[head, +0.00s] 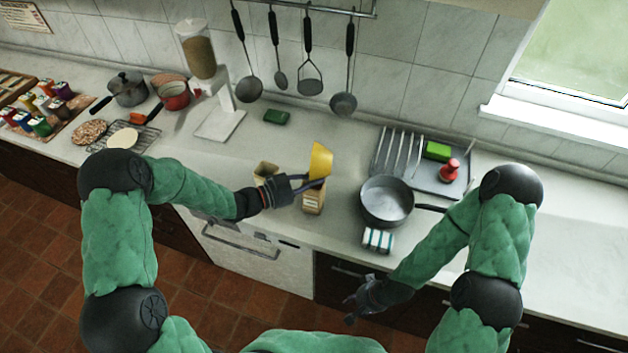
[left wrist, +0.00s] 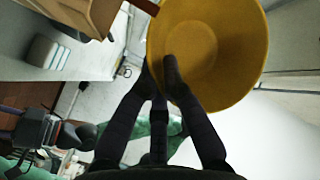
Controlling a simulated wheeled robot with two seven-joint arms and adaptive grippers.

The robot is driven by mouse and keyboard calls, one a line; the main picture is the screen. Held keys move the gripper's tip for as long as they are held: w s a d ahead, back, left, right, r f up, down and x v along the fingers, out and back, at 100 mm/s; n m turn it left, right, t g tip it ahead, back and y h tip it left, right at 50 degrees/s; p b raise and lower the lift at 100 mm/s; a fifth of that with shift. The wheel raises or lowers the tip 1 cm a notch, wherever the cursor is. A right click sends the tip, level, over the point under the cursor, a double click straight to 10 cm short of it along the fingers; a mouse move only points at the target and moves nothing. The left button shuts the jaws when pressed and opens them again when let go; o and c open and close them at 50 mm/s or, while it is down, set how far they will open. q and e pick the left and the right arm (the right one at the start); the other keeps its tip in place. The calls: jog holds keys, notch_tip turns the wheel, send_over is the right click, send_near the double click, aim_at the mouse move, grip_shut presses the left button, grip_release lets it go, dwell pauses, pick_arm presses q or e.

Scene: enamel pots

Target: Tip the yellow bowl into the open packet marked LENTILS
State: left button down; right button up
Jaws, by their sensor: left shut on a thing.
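The yellow bowl (head: 320,160) is steeply tilted, held by its edge in my left gripper (head: 318,182). It fills the upper middle of the left wrist view (left wrist: 222,45), with the fingertips (left wrist: 160,72) against its wall. I see no contents in it. A brown packet (head: 313,203) stands upright on the counter just below the bowl. Part of a brown packet shows at the top left of the left wrist view (left wrist: 88,14). A second packet (head: 265,170) stands to the left, behind my left gripper. No LENTILS lettering is readable. My right gripper (head: 362,302) is open and empty, low before the counter front.
A grey pan (head: 388,203) stands right of the packets, with a striped sponge (head: 378,240) in front. Behind is a rack tray (head: 425,180) with a green block and a red item. A dispenser (head: 215,120) stands at back left. The counter at far right is clear.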

pick_arm(q)
jog(key=shift+r+m+y+p, duration=0.3)
jog(key=shift+r+y+p, duration=0.1)
jog(key=shift+p, duration=0.2)
jog(key=shift+r+m+g+y+p, duration=0.25)
jog(key=shift+m+g+y+p, duration=0.15)
jog(key=shift+y+p, duration=0.45)
jog(key=shift+r+m+y+p, duration=0.1)
jog(key=shift+m+y+p, duration=0.2)
jog(key=shift+y+p, duration=0.2)
jog(key=shift+y, duration=0.25)
